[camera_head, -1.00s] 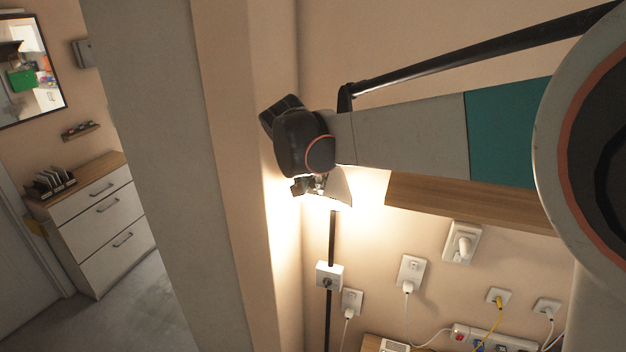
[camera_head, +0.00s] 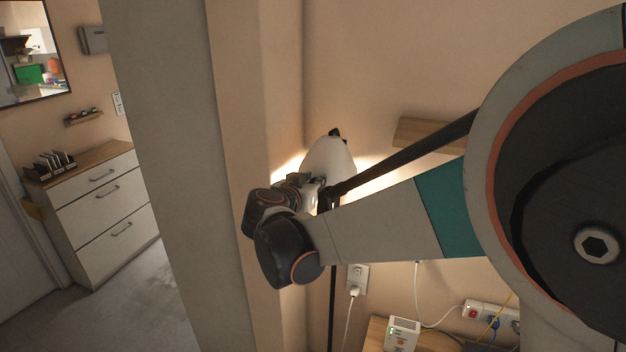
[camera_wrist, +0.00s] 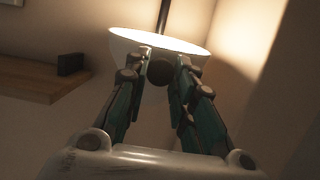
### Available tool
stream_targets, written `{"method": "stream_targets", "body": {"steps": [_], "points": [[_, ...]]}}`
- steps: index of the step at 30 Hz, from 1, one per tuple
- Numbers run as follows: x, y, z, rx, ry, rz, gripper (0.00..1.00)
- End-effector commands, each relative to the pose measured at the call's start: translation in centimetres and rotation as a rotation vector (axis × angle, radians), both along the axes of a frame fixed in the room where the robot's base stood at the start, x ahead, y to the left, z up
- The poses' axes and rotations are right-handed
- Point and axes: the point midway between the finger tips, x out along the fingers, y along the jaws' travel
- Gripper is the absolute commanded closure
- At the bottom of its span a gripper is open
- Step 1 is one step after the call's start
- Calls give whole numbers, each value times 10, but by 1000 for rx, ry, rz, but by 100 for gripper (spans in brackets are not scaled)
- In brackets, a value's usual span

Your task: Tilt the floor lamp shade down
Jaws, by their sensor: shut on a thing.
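The white floor lamp shade (camera_head: 331,157) is lit, with a dark piece at its top in the head view. Light spills onto the wall on both sides. My gripper (camera_head: 316,186) is at the shade's lower part, partly hidden by my wrist. In the wrist view, my gripper (camera_wrist: 165,62) has its fingers on either side of a dark round knob (camera_wrist: 160,72), against the shade (camera_wrist: 180,45). The shade's bright rim shows beyond the fingertips. The exact contact is hard to make out. The thin black lamp pole (camera_head: 333,312) runs down below.
A wall corner and grey panel (camera_head: 165,170) stand close left of my gripper. A wooden wall shelf (camera_head: 425,134) is behind my arm. A power strip (camera_head: 490,314) and a white boxed device (camera_head: 403,333) are at lower right. A drawer cabinet (camera_head: 100,210) stands far left.

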Motion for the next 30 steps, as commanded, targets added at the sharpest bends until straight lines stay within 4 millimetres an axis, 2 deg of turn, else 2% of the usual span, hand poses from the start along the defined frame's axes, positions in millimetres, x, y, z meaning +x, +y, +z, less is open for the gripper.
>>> {"method": "stream_targets", "body": {"steps": [1,9,28,29,30], "points": [[0,1,-12,-8,-20,1,100],[3,-1,-31,-6,-18,0,100],[3,-2,-40,-2,-13,-3,100],[3,-2,-40,-2,-13,-4,73],[3,-2,-40,-3,-14,-4,63]]}}
